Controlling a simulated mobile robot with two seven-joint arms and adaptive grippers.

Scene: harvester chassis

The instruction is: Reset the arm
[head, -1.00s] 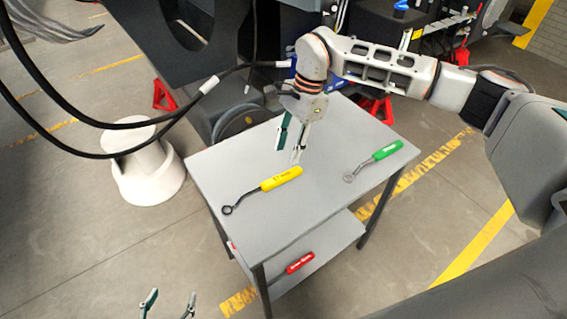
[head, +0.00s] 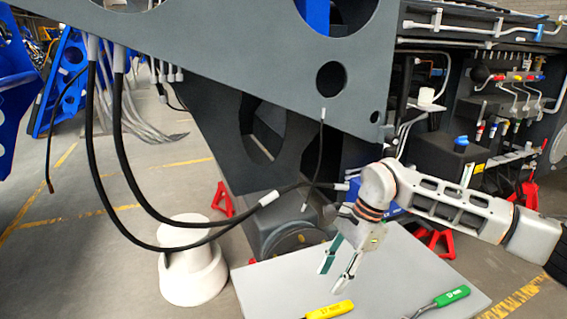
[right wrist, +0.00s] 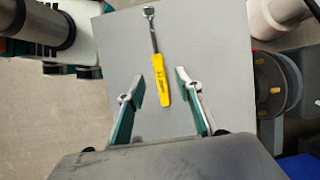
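My right gripper (head: 338,271) hangs above the far part of the grey table (head: 265,290), its two fingers apart with nothing between them. In the right wrist view the open fingers (right wrist: 160,90) show with a yellow-handled wrench (right wrist: 160,80) on the tabletop beyond them. The yellow handle (head: 330,310) also shows at the bottom of the head view. A green-handled tool (head: 448,297) lies on the table to its right. My left gripper is outside the head view now. A white and teal part at the left of the right wrist view looks like my other arm, its fingers not clear.
The grey chassis (head: 230,50) rises behind the table, with black hoses (head: 118,150) hanging at the left. A white step stool (head: 192,275) stands left of the table. Red stands (head: 222,198) are on the floor. A dark valve panel (head: 500,100) is at the right.

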